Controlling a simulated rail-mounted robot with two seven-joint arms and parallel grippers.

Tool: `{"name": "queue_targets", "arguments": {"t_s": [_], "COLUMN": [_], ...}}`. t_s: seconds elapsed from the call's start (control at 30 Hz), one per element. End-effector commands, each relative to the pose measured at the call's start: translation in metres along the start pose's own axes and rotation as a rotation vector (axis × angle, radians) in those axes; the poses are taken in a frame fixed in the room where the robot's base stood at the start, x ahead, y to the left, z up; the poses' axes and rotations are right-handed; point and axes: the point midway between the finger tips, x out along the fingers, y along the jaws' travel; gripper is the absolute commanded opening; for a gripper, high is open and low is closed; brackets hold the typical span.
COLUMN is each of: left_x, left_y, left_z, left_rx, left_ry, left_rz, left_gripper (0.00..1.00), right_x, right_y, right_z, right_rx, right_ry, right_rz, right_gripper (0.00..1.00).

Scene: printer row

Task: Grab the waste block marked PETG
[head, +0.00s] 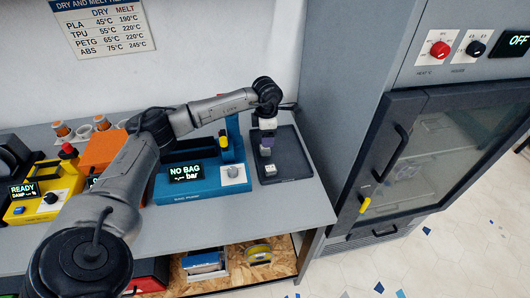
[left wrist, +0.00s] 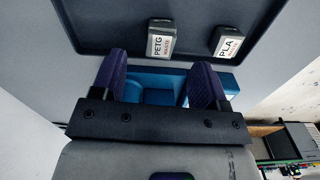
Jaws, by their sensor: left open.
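The PETG waste block (left wrist: 160,38) is a small dark block with a white label. It lies on the dark tray (head: 295,165) and shows at the top centre of the left wrist view. A similar PLA block (left wrist: 228,42) lies to its right there. In the head view one small block (head: 270,168) shows on the tray; its label is too small to read, and my gripper hides part of the tray. My left gripper (head: 267,146) is over the tray, its purple fingers (left wrist: 160,78) spread and empty, with the PETG block beyond the tips. My right gripper is not in view.
The blue bag pump (head: 200,182), reading NO BAG, stands just left of the tray. A yellow device (head: 45,195) is further left. The grey cabinet (head: 340,90) rises close on the right. Bare bench (head: 260,215) lies in front of the tray.

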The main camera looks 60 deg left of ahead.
Motion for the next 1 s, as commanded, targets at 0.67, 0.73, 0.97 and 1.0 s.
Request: {"name": "queue_targets", "arguments": {"t_s": [0.67,0.73,0.97,1.0], "left_x": [0.056,0.061,0.061,0.061], "left_y": [-0.003,-0.003,-0.003,-0.003], "left_z": [0.000,0.000,0.000,0.000], "left_rx": [0.000,0.000,0.001,0.001], "left_ry": [-0.001,-0.001,-0.002,-0.002], "left_rz": [-0.002,-0.001,-0.001,-0.001], "left_gripper": [0.68,0.68,0.68,0.64], "right_x": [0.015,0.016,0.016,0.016], "right_y": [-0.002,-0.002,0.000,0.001], "right_z": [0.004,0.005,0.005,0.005], "right_rx": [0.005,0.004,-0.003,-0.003], "right_ry": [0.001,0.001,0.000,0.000], "right_rz": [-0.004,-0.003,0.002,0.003], "right_gripper": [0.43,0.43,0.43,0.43]}}
